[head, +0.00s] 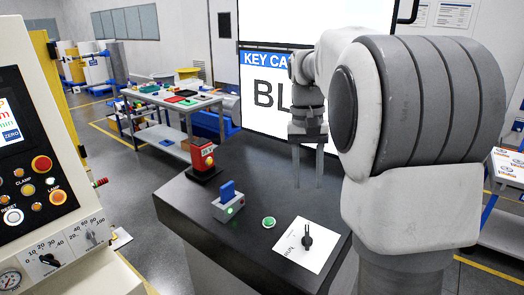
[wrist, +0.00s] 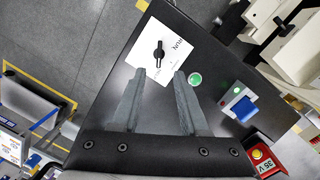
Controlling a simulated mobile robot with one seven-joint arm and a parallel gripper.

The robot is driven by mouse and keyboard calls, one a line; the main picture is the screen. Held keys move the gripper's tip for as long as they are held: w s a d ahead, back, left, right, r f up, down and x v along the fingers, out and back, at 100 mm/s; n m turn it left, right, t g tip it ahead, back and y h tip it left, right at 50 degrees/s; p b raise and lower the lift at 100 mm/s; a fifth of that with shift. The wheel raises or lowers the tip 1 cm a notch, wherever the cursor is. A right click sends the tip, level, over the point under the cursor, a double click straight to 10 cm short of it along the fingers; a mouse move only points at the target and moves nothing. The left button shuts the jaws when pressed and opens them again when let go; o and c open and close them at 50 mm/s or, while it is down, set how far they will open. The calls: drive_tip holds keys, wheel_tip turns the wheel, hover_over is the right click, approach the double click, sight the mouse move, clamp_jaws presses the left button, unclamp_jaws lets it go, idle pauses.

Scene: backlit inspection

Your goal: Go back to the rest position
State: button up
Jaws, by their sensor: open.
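My gripper (head: 308,165) hangs above the dark worktable (head: 262,172) in the head view, fingers pointing down, open and empty. In the wrist view my gripper (wrist: 160,82) shows two grey fingers spread apart with nothing between them. A white card with a black rotary knob (head: 307,242) lies on the table below and in front of the gripper. The knob (wrist: 158,52) also shows beyond the fingertips in the wrist view. No finger appears to touch anything.
A green button (head: 269,222), a grey block with a blue key-like piece (head: 228,200) and a red box (head: 203,160) stand on the table. A control panel (head: 45,190) is at the left. A lit sign (head: 268,95) stands behind.

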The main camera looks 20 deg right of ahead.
drive_tip(key=shift+s, duration=0.1)
drive_tip(key=s+a+f+n+t, duration=0.1)
drive_tip(key=s+a+n+t, duration=0.1)
drive_tip(key=s+a, duration=0.3)
drive_tip(key=s+a+f+n+t, duration=0.1)
drive_tip(key=s+a+t, duration=0.4)
drive_tip(key=s, duration=0.9)
drive_tip(key=shift+f+n, duration=0.25)
drive_tip(key=shift+n, duration=0.55)
drive_tip(key=shift+w+a, duration=0.1)
